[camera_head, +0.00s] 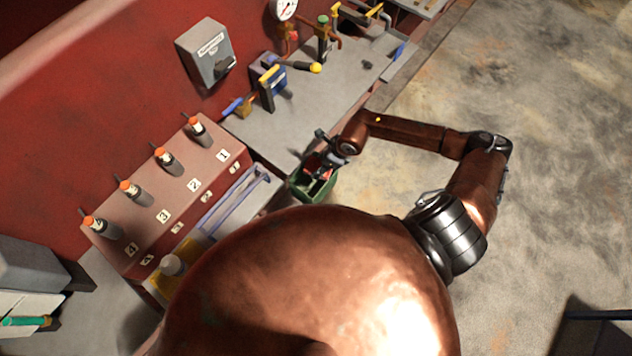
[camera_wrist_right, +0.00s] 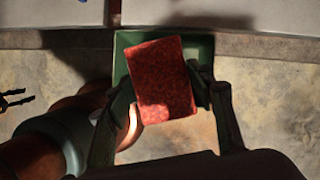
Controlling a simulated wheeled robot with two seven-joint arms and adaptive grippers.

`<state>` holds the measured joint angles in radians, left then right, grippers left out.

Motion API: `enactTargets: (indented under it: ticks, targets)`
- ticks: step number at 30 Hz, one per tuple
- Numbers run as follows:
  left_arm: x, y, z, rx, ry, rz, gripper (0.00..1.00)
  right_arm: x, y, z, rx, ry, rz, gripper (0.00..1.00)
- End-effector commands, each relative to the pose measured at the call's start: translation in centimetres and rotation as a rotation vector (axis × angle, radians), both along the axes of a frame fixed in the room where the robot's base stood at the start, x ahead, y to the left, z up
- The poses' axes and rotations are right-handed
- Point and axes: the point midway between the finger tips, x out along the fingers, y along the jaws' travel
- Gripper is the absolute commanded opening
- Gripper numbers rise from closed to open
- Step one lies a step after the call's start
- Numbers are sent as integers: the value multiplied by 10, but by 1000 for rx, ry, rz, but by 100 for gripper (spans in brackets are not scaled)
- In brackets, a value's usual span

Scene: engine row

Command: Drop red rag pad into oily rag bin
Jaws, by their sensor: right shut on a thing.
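The red rag pad (camera_wrist_right: 163,80) is a flat, speckled red piece between the two fingers of my right gripper (camera_wrist_right: 165,92) in the wrist view. My right gripper is shut on it. The green oily rag bin (camera_wrist_right: 122,44) shows behind the pad, with its rim around it. In the head view the bin (camera_head: 322,192) stands beside the bench's front edge. The pad (camera_head: 316,163) shows at its opening, below my right gripper (camera_head: 326,152). I cannot tell exactly how high the pad is over the bin.
The grey bench (camera_head: 330,92) with valves and a gauge (camera_head: 284,8) lies behind the bin. A red box (camera_head: 165,197) with several numbered, orange-tipped holders stands to the left. A blue rail (camera_head: 235,205) is beside it. The floor (camera_head: 430,95) to the right is clear.

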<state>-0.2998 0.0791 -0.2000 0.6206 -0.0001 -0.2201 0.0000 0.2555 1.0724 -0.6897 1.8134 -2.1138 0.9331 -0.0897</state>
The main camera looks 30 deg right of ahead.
Motion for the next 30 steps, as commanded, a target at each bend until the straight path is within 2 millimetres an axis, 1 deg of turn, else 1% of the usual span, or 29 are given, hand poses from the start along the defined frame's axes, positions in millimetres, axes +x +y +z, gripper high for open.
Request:
enactTargets:
  ticks: [1,9,17,20,23,26,30]
  targets:
    - [0,0,0,0,0,0,40,0,0,0,0,0,0,52]
    - [0,0,0,0,0,0,40,0,0,0,0,0,0,70]
    - [-1,2,0,2,2,0,40,0,0,0,0,0,0,70]
    - [-1,3,0,3,2,0,40,-1,-2,5,-1,-1,1,70]
    - [-1,2,0,2,1,0,40,-5,-6,17,-3,-1,1,70]
    - [-1,2,0,1,1,0,40,-11,-11,35,-4,-1,2,70]
    - [-1,1,0,1,1,0,40,-20,-18,63,-4,-1,2,70]
